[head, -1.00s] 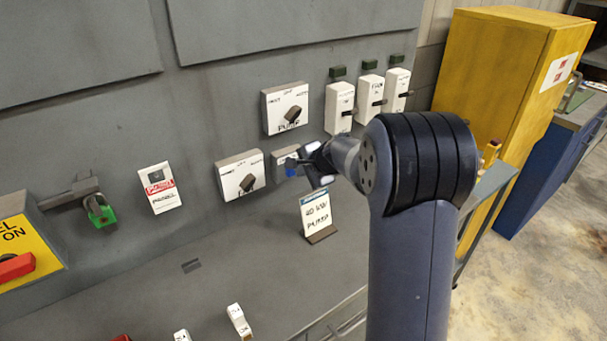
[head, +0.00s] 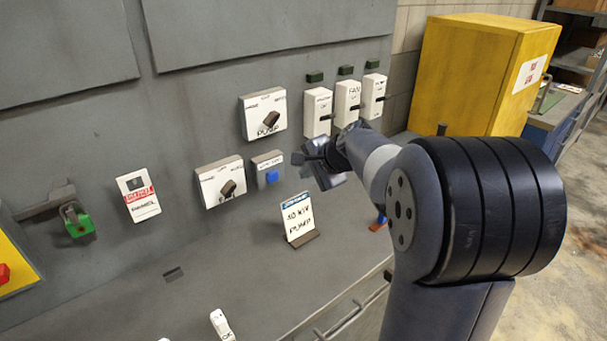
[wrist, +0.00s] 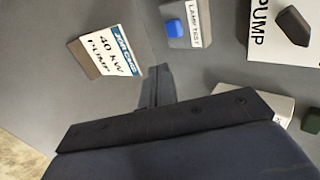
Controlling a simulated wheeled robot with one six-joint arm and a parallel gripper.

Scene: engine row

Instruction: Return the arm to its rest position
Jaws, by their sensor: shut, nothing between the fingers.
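My gripper (head: 312,158) is in front of the grey panel, to the right of the lamp test box with its blue button (head: 271,176) and apart from it. Its fingers are together with nothing between them. In the wrist view the dark gripper (wrist: 157,85) points toward the panel, between the job card (wrist: 107,52) reading 40 kW pump and the lamp test box (wrist: 190,25). My arm reaches in from the lower right and hides part of the bench's right end.
The pump switch (head: 264,116), another rotary switch (head: 220,182) and several white switch boxes (head: 347,101) are on the panel. A job card (head: 298,218) stands on the bench. A yellow cabinet (head: 465,75) is at the right.

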